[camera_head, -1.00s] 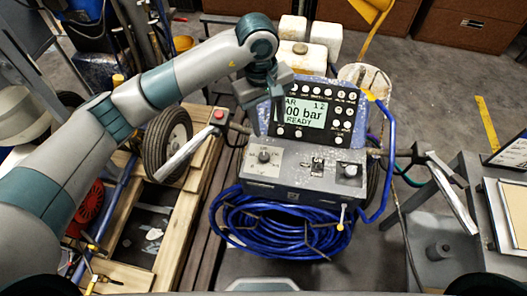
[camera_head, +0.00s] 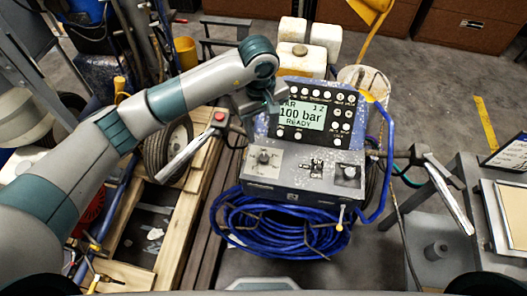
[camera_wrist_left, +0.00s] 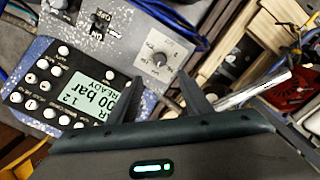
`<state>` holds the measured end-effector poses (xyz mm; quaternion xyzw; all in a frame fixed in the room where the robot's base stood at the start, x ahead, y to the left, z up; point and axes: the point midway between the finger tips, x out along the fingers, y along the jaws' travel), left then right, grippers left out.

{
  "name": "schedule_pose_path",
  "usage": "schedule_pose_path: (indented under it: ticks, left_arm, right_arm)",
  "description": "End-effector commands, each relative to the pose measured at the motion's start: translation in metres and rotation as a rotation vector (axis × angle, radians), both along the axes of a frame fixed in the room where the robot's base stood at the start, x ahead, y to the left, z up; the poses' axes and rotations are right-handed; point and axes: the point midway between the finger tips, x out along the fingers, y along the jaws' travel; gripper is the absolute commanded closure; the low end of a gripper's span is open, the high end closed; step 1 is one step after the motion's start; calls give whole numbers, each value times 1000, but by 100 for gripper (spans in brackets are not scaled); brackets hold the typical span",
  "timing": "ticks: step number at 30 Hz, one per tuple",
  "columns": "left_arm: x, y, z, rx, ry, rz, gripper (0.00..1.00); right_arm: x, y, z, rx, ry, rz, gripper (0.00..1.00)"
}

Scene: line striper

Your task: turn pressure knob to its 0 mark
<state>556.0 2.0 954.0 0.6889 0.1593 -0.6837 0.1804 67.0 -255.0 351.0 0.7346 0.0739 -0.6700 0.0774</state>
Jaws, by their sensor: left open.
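The line striper's grey control panel (camera_head: 310,182) carries a dark round knob (camera_head: 264,158) with a printed scale at its left. This knob also shows in the wrist view (camera_wrist_left: 159,59), uncovered. A second knob (camera_head: 349,172) sits at the panel's right. I cannot read the labels to tell which is for pressure. The display (camera_head: 303,114) reads "100 bar" and "READY". My left gripper (camera_head: 258,108) is open and empty, above the left knob and beside the display's left edge. In the wrist view its fingers (camera_wrist_left: 232,80) are apart, and the knob is clear of them.
A toggle switch (camera_head: 316,168) sits between the knobs. Handlebars (camera_head: 190,153) stick out at both sides. A coiled blue hose (camera_head: 275,225) lies below the panel. White containers (camera_head: 292,55) stand behind the display. A grey table (camera_head: 470,190) is at the right.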

Motion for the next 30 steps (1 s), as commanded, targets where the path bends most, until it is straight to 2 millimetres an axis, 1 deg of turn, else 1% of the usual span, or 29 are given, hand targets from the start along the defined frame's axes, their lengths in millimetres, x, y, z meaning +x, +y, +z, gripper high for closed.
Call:
schedule_pose_path:
  ticks: [1, 3, 12, 18, 21, 24, 30]
  left_arm:
    - [-2, 0, -7, 1, 6, 2, 55]
    - [-2, 0, -19, 1, 6, 1, 55]
    - [-1, -2, -73, 2, 5, 2, 55]
    - [0, -3, -106, 1, 4, 1, 55]
    - [1, -3, -118, 0, 4, 2, 55]
    - [2, -4, -126, -1, 0, 1, 55]
    - [1, -4, -133, 0, 1, 1, 55]
  right_arm:
    - [0, 0, 7, 0, 0, 0, 69]
    - [0, 0, 11, 0, 0, 0, 69]
    - [0, 0, 30, 0, 0, 0, 69]
    - [0, 0, 40, 0, 0, 0, 69]
    - [0, 0, 43, 0, 0, 0, 69]
    - [0, -1, 45, 0, 0, 0, 69]
    - [0, -2, 46, -2, 0, 1, 69]
